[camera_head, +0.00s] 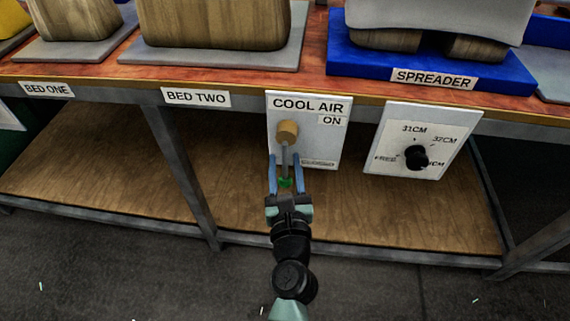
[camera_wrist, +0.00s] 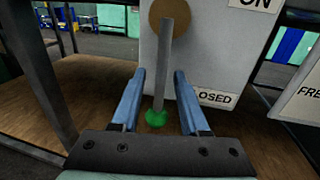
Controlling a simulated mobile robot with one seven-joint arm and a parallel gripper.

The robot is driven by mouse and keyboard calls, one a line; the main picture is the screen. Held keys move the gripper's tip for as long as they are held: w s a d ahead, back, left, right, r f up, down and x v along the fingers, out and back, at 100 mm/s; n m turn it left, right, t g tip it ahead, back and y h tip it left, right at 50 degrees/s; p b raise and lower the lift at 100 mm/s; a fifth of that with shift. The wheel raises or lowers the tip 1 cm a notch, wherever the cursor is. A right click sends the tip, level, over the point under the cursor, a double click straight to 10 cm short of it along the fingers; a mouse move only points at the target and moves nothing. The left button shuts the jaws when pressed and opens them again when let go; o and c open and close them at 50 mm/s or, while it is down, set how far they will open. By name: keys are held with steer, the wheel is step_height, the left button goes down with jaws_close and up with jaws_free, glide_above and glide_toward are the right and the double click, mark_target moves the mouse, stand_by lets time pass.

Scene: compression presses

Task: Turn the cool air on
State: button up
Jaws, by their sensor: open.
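The cool air panel (camera_head: 333,141) is a white plate hung on the bench front, with "COOL AIR" and "ON" (camera_head: 332,119) labels at its top. A lower label reads "CLOSED" in part; in the wrist view only "OSED" (camera_wrist: 216,98) shows. A brass pivot (camera_head: 287,132) carries a grey lever (camera_wrist: 165,65) that hangs down and ends in a green knob (camera_wrist: 157,118). My gripper (camera_head: 286,160) is open. Its two blue fingers stand on either side of the lever, with a gap to it on both sides. The knob lies between the fingers, close to the palm.
The spreader dial panel (camera_head: 432,160) with a black knob hangs to the right. Bench legs (camera_head: 180,170) and a wooden lower shelf (camera_head: 100,170) lie below. Wooden forms on pads, one on a blue base (camera_head: 350,58), stand on the bench top.

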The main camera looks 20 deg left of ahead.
steer(key=shift+c, duration=0.2)
jaws_close()
stand_by(1.1)
